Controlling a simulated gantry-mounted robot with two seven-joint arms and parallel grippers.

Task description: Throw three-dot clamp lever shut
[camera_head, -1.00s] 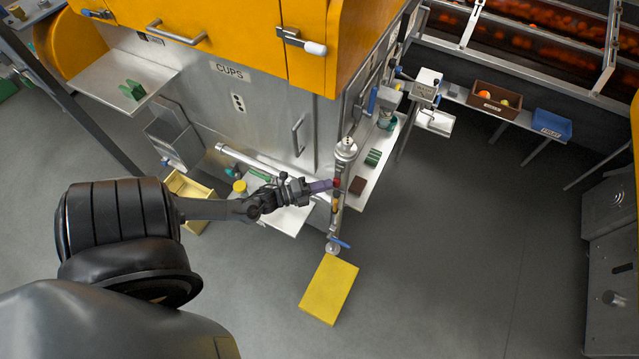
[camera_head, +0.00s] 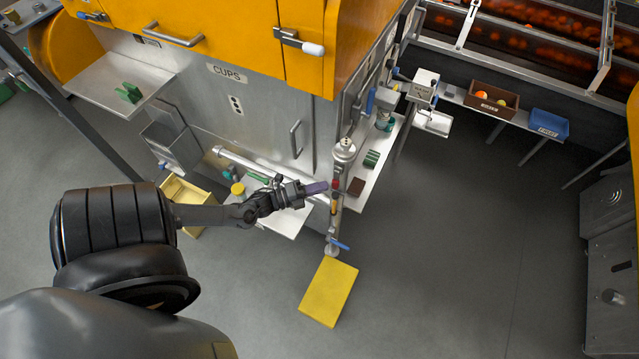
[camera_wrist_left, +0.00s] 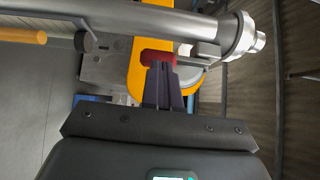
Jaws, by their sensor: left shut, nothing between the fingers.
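My left gripper (camera_head: 322,187) is shut and empty, its dark fingertips pointing right at a red part (camera_head: 335,183) on the upright pipe assembly (camera_head: 344,152) at the cabinet's corner. In the left wrist view the closed fingers (camera_wrist_left: 164,78) reach to a red block (camera_wrist_left: 156,57) on a yellow-orange bar (camera_wrist_left: 138,75); I cannot tell whether they touch it. An orange handle (camera_head: 334,207) shows just below the red part in the head view. No three-dot mark is readable, so I cannot tell which part is the named clamp lever. My right gripper is out of view.
A blue-handled valve (camera_head: 341,245) sits low on the pipe, above a yellow floor block (camera_head: 328,293). A steel shelf (camera_head: 289,222) is under my left wrist, and another shelf (camera_head: 366,190) is right of the pipe. Open floor lies to the right.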

